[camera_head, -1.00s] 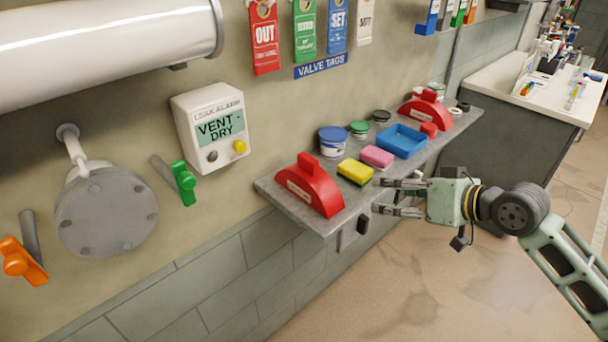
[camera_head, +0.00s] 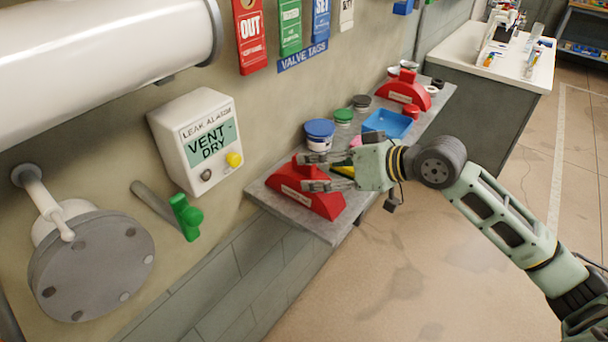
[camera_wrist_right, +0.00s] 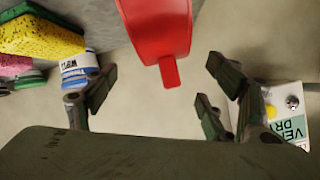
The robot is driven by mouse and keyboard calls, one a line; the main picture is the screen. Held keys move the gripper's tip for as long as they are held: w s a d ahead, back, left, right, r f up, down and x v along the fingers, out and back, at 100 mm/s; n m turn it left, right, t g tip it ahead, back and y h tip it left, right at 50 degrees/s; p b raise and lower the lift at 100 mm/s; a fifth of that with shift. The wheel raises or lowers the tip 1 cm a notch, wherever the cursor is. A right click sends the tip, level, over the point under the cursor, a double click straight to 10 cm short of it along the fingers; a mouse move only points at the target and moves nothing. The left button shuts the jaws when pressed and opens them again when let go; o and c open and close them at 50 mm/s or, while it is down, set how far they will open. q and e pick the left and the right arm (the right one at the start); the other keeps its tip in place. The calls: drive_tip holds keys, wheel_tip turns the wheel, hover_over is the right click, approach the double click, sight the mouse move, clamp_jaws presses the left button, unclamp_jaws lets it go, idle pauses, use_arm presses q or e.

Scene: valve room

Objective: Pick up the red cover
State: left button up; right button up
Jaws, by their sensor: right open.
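A red cover (camera_head: 297,190) with a curved top and an upright tab stands at the near end of the grey wall shelf. A second red cover (camera_head: 408,92) stands farther along the same shelf. My right gripper (camera_head: 308,172) is open, with its fingers reaching over the near cover in the head view. In the right wrist view, the near cover (camera_wrist_right: 158,28) lies ahead of the open fingers (camera_wrist_right: 165,85), its tab pointing between them. The fingers appear apart from it. My left gripper is not in view.
The shelf (camera_head: 330,228) also holds a blue-lidded jar (camera_head: 320,134), a green-lidded jar (camera_head: 344,117), a blue tray (camera_head: 388,123) and sponges, partly hidden. The leak alarm box (camera_head: 198,135) and a green-handled valve (camera_head: 186,216) are on the wall to the left. Floor in front is clear.

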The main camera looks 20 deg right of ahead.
sight(304, 178)
drive_tip(key=x, duration=0.2)
drive_tip(key=shift+w+a+f, duration=0.1)
drive_tip(key=shift+w+a, duration=0.15)
drive_tip(key=shift+w, duration=0.1)
drive_tip(key=shift+w+a+f, duration=0.2)
drive_tip(key=shift+c, duration=0.4)
drive_tip(key=c, duration=0.5)
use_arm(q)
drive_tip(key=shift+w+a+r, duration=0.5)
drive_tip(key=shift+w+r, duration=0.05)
use_arm(e)
drive_tip(key=c, duration=1)
